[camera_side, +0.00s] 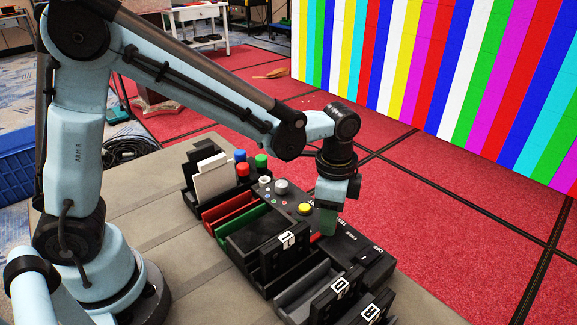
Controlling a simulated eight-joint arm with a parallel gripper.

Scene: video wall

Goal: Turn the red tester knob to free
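White lettering, too small to read surely, shows on the panel's right part. I cannot make out a red tester knob there; my gripper may hide it. A red cylinder (243,169) stands at the panel's left end, beside a blue one (239,155) and a green one (261,160). My gripper (326,222) points down just right of the yellow button, low over the panel. Its fingers overlap, so their opening is unclear.
Red (230,206) and green (238,222) slots and white cards (213,178) lie left. A striped video wall (450,70) stands behind; red carpet is open between.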

